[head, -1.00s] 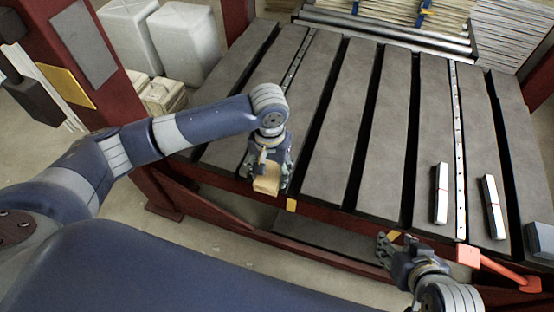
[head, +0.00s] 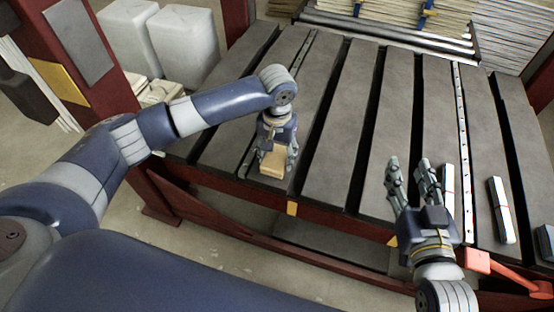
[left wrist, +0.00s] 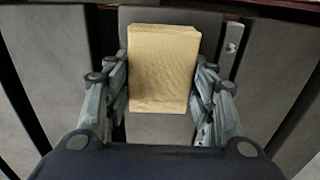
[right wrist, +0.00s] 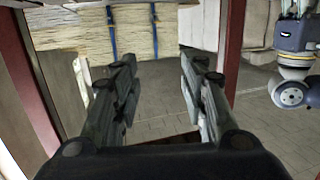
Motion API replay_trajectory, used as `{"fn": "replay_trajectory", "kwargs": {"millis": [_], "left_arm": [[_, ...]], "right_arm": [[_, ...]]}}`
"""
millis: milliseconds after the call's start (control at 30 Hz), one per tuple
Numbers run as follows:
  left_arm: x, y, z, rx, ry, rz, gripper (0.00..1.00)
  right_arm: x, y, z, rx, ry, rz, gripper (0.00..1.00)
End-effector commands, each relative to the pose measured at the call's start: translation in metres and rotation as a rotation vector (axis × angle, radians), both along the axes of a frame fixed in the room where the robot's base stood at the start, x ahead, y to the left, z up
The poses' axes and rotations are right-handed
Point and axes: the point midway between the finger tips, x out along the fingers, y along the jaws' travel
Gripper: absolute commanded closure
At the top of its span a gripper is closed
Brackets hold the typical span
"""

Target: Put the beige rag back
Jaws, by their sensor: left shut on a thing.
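The beige rag (head: 271,164) is a small folded block at the near left edge of the slatted table (head: 330,130). My left gripper (head: 279,158) is shut on it. In the left wrist view the rag (left wrist: 163,68) sits between the two fingers, with a grey slat behind it. I cannot tell whether the rag touches the slat. My right gripper (head: 410,170) is open and empty over the near right part of the table, fingers pointing to the far side. In the right wrist view its fingers (right wrist: 157,75) are apart with nothing between them.
Two pale bars (head: 502,210) lie on the right slats, one partly behind my right gripper. A red handle (head: 500,268) and a dark block (head: 546,240) are at the near right. White containers (head: 183,45) stand beyond the left edge. The middle slats are clear, with dark gaps between them.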

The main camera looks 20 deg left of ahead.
Motion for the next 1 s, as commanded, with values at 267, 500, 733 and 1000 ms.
{"fn": "replay_trajectory", "kwargs": {"millis": [267, 500, 733, 1000], "left_arm": [[0.0, 0.0, -0.018, 0.0, -0.001, 0.0, 0.71], [0.0, 0.0, -0.019, 0.0, -0.001, 0.0, 0.71], [0.0, 0.0, -0.02, 0.0, 0.0, 0.0, 0.71], [0.0, 0.0, -0.022, -0.001, 0.0, 0.0, 0.29]], "right_arm": [[0.005, 0.008, 0.041, 0.055, -0.212, 0.014, 0.6], [0.004, 0.008, 0.049, 0.062, -0.241, 0.016, 0.6], [0.005, 0.008, 0.046, 0.058, -0.228, 0.015, 0.6], [0.005, 0.008, 0.041, 0.052, -0.199, 0.014, 0.6]]}}
